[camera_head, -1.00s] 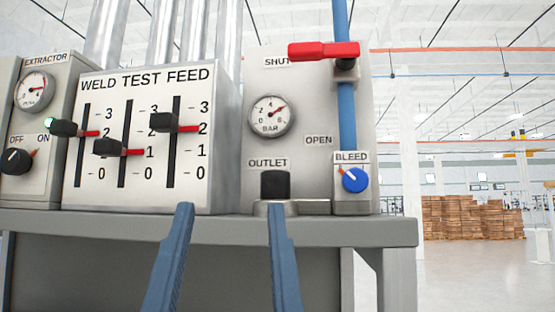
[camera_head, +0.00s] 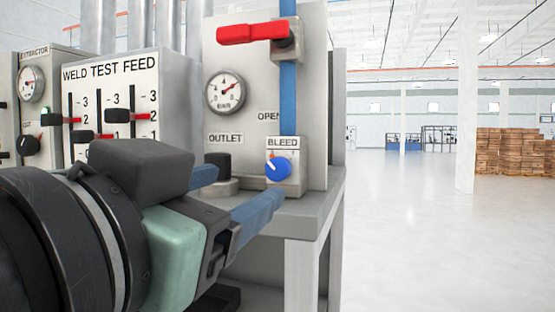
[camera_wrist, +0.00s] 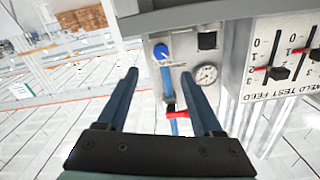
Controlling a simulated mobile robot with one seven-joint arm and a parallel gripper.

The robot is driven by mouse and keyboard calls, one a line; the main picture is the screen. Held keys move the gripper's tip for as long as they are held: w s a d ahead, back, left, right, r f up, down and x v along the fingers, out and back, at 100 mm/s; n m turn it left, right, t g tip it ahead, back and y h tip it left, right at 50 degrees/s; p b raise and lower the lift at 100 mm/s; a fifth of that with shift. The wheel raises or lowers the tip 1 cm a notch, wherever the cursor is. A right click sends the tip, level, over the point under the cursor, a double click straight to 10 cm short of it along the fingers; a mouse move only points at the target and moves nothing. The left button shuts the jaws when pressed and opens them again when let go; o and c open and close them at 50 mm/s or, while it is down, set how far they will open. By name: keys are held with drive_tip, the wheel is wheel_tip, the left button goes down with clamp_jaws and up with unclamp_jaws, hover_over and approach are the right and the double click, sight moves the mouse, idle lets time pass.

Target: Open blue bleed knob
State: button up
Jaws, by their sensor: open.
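The blue bleed knob (camera_head: 279,168) sits on a small grey block under the BLEED label, at the lower right of the outlet panel. Its pale pointer faces up and left. In the wrist view the knob (camera_wrist: 161,52) shows upside down, beyond and between my finger lines. My gripper (camera_head: 236,188) is open and empty, with two blue fingers apart. In the head view its fingertips are near the knob, one to its left and one just below it; I cannot tell the exact gap. The wrist view shows the gripper (camera_wrist: 163,72) apart from the panel.
A red lever (camera_head: 250,33) sits on the blue pipe (camera_head: 289,95) above the knob. A black outlet knob (camera_head: 217,162) stands left of it. The feed panel with sliders (camera_head: 110,100) is further left. A grey bench (camera_head: 315,205) lies below; open floor is to the right.

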sight(275, 171)
drive_tip(key=p+x, duration=0.5)
drive_tip(key=x, duration=0.5)
drive_tip(key=shift+w, duration=0.4)
drive_tip(key=shift+w+d+f, duration=0.1)
drive_tip(key=shift+w+f, duration=0.05)
drive_tip(key=shift+w, duration=0.3)
clamp_jaws()
